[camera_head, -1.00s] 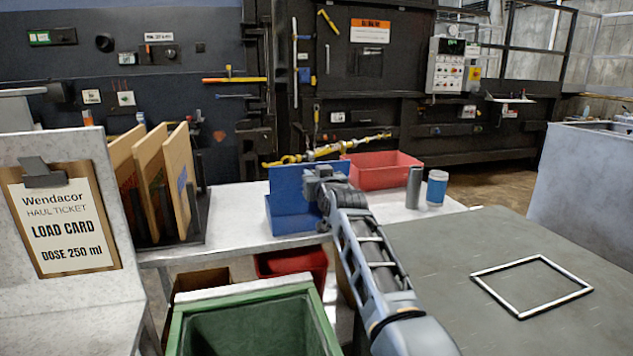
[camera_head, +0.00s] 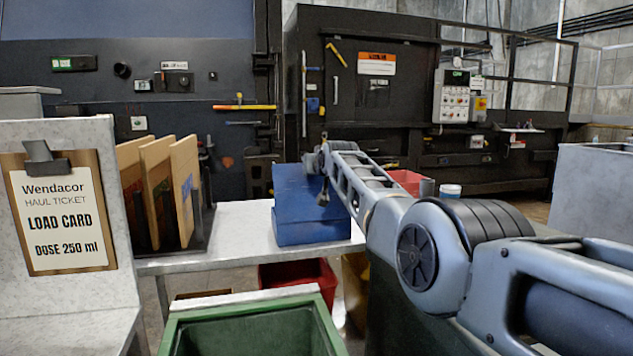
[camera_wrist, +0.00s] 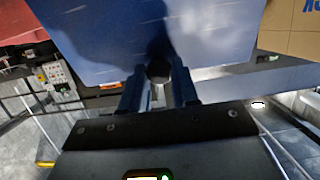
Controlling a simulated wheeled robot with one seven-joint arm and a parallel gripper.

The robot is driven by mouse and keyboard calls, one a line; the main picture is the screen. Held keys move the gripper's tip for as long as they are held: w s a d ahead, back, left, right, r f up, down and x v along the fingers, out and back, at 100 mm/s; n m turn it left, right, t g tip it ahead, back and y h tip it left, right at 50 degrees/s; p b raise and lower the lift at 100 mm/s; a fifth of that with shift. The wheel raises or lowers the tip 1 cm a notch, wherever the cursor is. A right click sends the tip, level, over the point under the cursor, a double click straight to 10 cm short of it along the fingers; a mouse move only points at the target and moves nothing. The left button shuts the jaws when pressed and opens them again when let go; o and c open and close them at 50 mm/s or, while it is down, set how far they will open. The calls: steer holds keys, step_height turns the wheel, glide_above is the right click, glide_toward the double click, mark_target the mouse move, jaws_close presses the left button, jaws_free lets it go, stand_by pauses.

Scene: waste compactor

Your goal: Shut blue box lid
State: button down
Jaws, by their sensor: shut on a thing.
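The blue box (camera_head: 312,231) stands on the white table, with its blue lid (camera_head: 292,187) rising above the body at the back. The lid looks raised, though its exact angle is hard to tell. My gripper (camera_head: 323,188) is at the right part of the lid, in front of it, and partly hides it. In the wrist view, the blue lid (camera_wrist: 130,35) fills the top middle. There my gripper (camera_wrist: 159,76) has its two fingers around a small dark round knob (camera_wrist: 158,71) at the blue surface, shut on it. My arm hides part of the box's right side.
Upright boards (camera_head: 158,190) in a rack stand left of the box. A red tray (camera_head: 405,180) and a blue-and-white can (camera_head: 450,191) are to the right, behind my arm. A green bin (camera_head: 250,310) stands in front. The white tabletop (camera_head: 228,228) is bare left of the box.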

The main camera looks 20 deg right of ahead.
steer(key=shift+w+r, duration=0.6)
steer(key=shift+r, duration=0.1)
steer(key=c, duration=1.2)
jaws_free()
steer(key=o, duration=0.3)
steer(key=shift+f, duration=0.3)
steer(key=shift+o, duration=0.2)
steer(key=shift+s+f, duration=0.15)
steer(key=v, duration=0.7)
steer(key=shift+s+p, duration=0.3)
steer(key=shift+p, duration=0.1)
